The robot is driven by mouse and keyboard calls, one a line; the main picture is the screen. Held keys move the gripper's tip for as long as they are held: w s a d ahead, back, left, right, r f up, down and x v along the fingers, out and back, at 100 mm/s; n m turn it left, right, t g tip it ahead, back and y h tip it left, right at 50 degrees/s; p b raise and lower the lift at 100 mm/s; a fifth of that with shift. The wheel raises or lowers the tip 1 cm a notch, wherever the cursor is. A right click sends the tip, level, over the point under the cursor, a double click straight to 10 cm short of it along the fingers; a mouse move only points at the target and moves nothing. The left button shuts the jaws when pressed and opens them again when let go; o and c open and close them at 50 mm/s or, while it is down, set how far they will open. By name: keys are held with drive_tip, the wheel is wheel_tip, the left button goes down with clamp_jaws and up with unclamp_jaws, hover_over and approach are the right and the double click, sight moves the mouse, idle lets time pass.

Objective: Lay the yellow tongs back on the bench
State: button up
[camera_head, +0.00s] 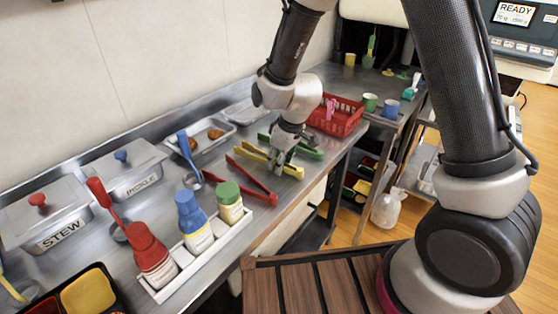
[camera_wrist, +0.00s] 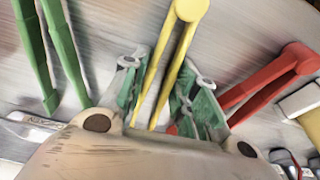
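The yellow tongs (camera_head: 257,153) are low over or on the steel bench, between the green tongs and the red tongs. I cannot tell whether they touch the bench top. My gripper (camera_head: 282,162) is over them, pointing down. In the wrist view the yellow tongs (camera_wrist: 181,50) run between the green-padded fingers of my gripper (camera_wrist: 166,80). The fingers are drawn in close on both sides, and the two tong arms lie near each other. The tongs' round hinge end is at the top, and their lower ends are partly hidden by my gripper.
Green tongs (camera_head: 303,150) lie behind and red tongs (camera_head: 252,184) in front. A bottle rack (camera_head: 222,239) stands front-left, with a ladle (camera_head: 190,158) near it. A red basket (camera_head: 340,122) is beyond my gripper. The bench's front edge is close by on the right.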

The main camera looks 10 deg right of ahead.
drive_tip(key=o, duration=1.1)
drive_tip(key=v, duration=1.2)
drive_tip(key=s+d+r+m+t+h, duration=0.1)
drive_tip(key=s+d+r+m, duration=0.4)
drive_tip(key=s+d, duration=0.5)
drive_tip(key=s+d+r+m+t+h, duration=0.1)
drive_tip(key=s+d+r+m, duration=0.3)
drive_tip(key=s+d+r, duration=0.5)
drive_tip(key=d+r, duration=0.1)
drive_tip(key=d, duration=0.6)
drive_tip(key=shift+s+m+t, duration=0.3)
drive_tip(key=shift+s+m, duration=0.05)
drive_tip(key=shift+m, duration=0.05)
